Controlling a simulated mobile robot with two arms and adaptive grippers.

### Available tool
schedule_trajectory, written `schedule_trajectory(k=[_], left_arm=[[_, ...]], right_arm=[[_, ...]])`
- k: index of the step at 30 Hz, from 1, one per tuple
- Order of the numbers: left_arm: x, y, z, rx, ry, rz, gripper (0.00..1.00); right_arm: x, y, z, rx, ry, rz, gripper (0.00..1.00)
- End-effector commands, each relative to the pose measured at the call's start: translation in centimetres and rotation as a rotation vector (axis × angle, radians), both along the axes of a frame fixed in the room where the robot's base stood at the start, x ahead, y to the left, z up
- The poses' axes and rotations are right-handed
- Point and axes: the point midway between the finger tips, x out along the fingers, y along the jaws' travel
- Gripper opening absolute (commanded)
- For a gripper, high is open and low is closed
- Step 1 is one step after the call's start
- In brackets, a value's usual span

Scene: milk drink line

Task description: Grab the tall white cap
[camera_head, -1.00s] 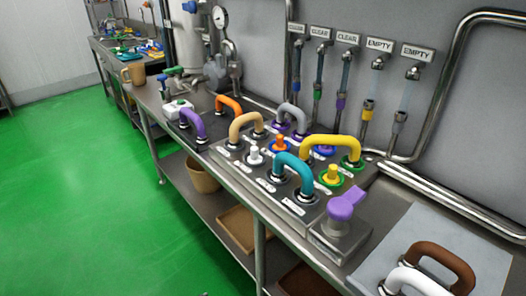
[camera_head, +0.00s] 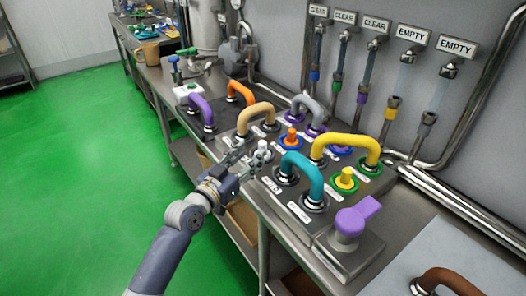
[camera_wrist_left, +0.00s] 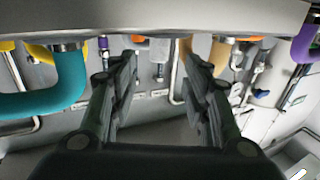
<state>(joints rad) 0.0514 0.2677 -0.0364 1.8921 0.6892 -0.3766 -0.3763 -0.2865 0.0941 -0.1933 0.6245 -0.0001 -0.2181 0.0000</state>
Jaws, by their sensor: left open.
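The tall white cap (camera_head: 262,150) stands upright on the dark control panel, between the tan handle (camera_head: 255,114) and the teal handle (camera_head: 305,170). My left gripper (camera_head: 243,160) reaches in from the front of the bench and is open, its fingertips just left of the cap. Whether they touch it I cannot tell. In the left wrist view, the open left gripper (camera_wrist_left: 165,85) shows its two dark fingers apart, with the teal handle (camera_wrist_left: 60,85) to the left and the tan handle to the right. My right gripper is not in view.
A yellow arched handle (camera_head: 345,146), an orange cap (camera_head: 291,138), a yellow cap (camera_head: 346,179) and a purple knob (camera_head: 352,218) crowd the panel. A purple handle (camera_head: 200,110) stands at its left. Taps with labels line the wall behind. The green floor (camera_head: 90,150) is open.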

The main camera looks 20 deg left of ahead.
Motion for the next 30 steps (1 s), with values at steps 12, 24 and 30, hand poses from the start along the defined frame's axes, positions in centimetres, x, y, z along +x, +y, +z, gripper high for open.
schedule_trajectory(k=[12, 24, 30], left_arm=[[3.3, -1.1, 0.1, -0.002, 0.0, -0.001, 0.44], [6.8, -2.0, 0.3, 0.001, 0.002, 0.0, 0.44], [6.7, -2.0, 0.3, 0.001, 0.002, 0.0, 0.4]], right_arm=[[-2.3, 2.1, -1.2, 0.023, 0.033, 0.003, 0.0], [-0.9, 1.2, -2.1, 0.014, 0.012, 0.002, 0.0], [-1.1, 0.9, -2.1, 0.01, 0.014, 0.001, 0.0]])
